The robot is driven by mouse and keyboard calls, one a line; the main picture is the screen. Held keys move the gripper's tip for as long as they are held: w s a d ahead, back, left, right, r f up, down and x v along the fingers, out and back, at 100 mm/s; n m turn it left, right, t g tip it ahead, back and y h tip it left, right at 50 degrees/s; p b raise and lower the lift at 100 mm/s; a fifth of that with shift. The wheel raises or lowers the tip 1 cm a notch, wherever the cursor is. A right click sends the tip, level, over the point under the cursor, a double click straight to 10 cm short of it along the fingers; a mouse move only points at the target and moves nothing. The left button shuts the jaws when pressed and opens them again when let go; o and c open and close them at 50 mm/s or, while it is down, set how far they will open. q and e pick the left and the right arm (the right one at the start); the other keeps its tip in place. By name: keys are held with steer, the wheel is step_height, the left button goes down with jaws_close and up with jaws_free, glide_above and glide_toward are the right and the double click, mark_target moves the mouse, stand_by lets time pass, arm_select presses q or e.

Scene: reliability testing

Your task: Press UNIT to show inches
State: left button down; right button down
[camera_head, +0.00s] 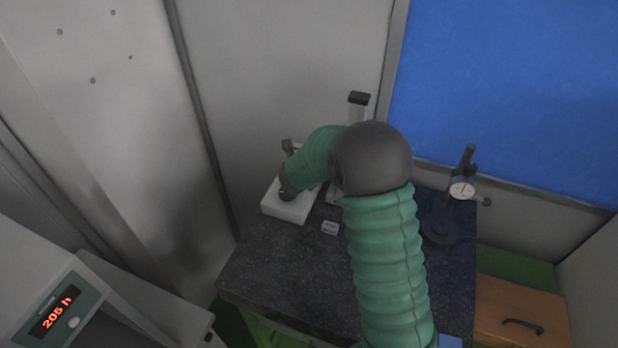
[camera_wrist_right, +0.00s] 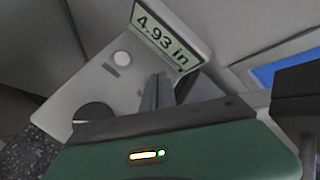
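The measuring instrument has a pale base (camera_head: 272,207) on the dark stone table, partly hidden behind my right arm in the head view. In the right wrist view its display (camera_wrist_right: 160,38) reads "4.93 in". A round white button (camera_wrist_right: 122,58) sits on the pale face below the display; any label on it is too small to read. My right gripper (camera_wrist_right: 156,90) reaches over this face, its narrow fingers close together with nothing seen between them. The fingertips are beside the white button, apart from it in the picture. My left gripper is not in view.
A dial gauge on a stand (camera_head: 462,188) is at the table's right. A machine with a red display (camera_head: 57,311) stands at lower left. The front left of the stone table (camera_head: 275,265) is clear.

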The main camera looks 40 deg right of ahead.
steer(key=shift+a+r+p, duration=0.1)
steer(key=shift+r+p, duration=0.65)
steer(key=shift+r, duration=0.1)
step_height(320, 180, up, 5)
steer(key=p, duration=0.4)
steer(key=shift+r+p, duration=0.1)
steer(key=shift+p, duration=0.3)
